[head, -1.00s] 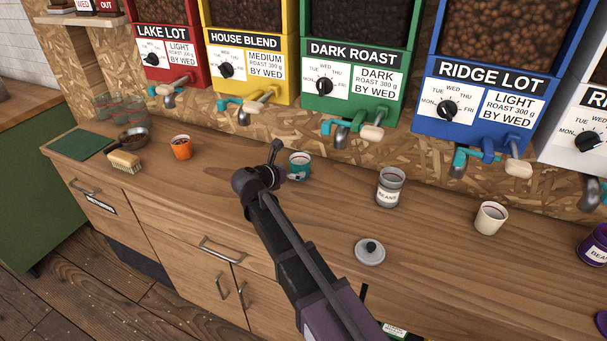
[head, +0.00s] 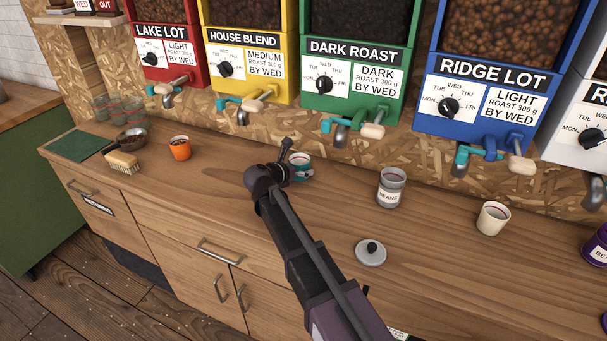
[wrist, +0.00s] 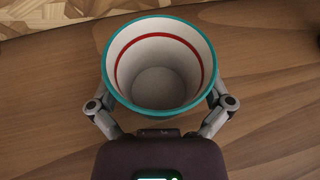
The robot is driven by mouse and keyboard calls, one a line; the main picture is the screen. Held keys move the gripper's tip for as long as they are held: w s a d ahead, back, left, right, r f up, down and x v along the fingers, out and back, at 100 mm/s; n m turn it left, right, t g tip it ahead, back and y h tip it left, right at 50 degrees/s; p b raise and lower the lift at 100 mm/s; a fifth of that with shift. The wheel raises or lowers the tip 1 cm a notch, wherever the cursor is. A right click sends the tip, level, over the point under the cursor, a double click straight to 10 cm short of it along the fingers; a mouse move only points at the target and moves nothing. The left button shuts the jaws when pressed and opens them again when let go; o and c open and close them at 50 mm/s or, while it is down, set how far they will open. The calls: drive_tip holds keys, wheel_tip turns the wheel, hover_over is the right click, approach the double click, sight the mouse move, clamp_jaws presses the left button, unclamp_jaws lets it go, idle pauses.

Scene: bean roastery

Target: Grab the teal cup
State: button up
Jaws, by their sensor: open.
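The teal cup (head: 303,161) stands upright on the wooden counter below the green dark roast dispenser, partly hidden behind my gripper (head: 292,168). In the wrist view the teal cup (wrist: 160,112) is seen from above, with a teal rim, a cream inside and a red ring line. It looks empty. My gripper (wrist: 160,108) is open, with one finger at the left and one at the right of the cup. The fingertips are hidden behind the cup's sides, so I cannot tell whether they touch it.
On the counter (head: 300,229), an orange cup (head: 180,149) and a brush (head: 123,162) stand to the left. Dispenser spouts overhang the back.

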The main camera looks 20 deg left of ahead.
sight(306, 159)
drive_tip(key=c, duration=0.9)
drive_tip(key=shift+o, duration=0.2)
drive_tip(key=shift+r, duration=0.15)
wheel_tip(306, 159, up, 3)
drive_tip(key=p, duration=0.3)
drive_tip(key=s, duration=0.5)
drive_tip(key=s+r+p, duration=0.1)
drive_tip(key=s, duration=0.4)
drive_tip(key=s+p, duration=0.1)
drive_tip(key=s, duration=0.5)
drive_tip(key=shift+a+r, duration=0.35)
